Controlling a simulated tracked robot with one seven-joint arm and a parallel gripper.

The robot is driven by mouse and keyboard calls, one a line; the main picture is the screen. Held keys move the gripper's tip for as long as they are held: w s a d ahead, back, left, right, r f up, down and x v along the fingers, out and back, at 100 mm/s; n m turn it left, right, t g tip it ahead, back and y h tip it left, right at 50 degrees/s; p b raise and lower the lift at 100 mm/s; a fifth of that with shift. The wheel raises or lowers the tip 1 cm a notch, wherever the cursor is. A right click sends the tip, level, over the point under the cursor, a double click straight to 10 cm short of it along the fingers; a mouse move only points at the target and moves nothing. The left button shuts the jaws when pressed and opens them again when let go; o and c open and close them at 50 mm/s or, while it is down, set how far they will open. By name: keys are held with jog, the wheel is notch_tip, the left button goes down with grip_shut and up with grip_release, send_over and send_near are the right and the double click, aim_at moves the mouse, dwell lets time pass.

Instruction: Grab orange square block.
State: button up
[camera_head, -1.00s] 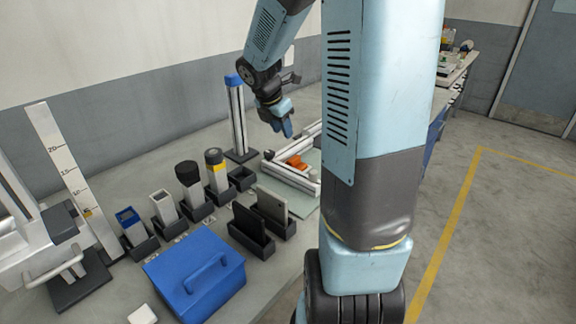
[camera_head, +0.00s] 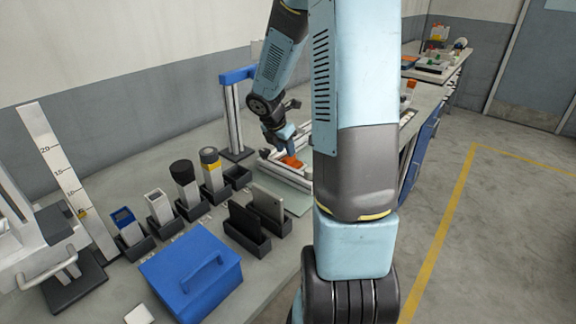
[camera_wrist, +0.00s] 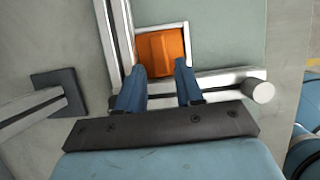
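The orange square block (camera_wrist: 161,53) lies inside a pale frame (camera_wrist: 187,38) in the wrist view. It also shows as a small orange patch in the head view (camera_head: 292,162), partly hidden by my arm and gripper. My gripper (camera_wrist: 159,80) has its two blue fingers spread apart, with nothing held between them. The fingertips appear close to the near edge of the block, one toward each side. I cannot tell whether they touch it or how high above it they are. In the head view my gripper (camera_head: 285,145) is low, beside the block.
Metal rails (camera_wrist: 222,82) run beside the block. A post with a blue top (camera_head: 232,110) stands just left of my arm. Dark holders with tools and plates (camera_head: 246,230), a blue box (camera_head: 192,275) and a tall scale (camera_head: 65,175) occupy the table to the left.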

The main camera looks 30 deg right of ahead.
aim_at(289, 162)
jog(key=shift+x, duration=2.25)
jog(key=shift+c, duration=0.2)
grip_shut()
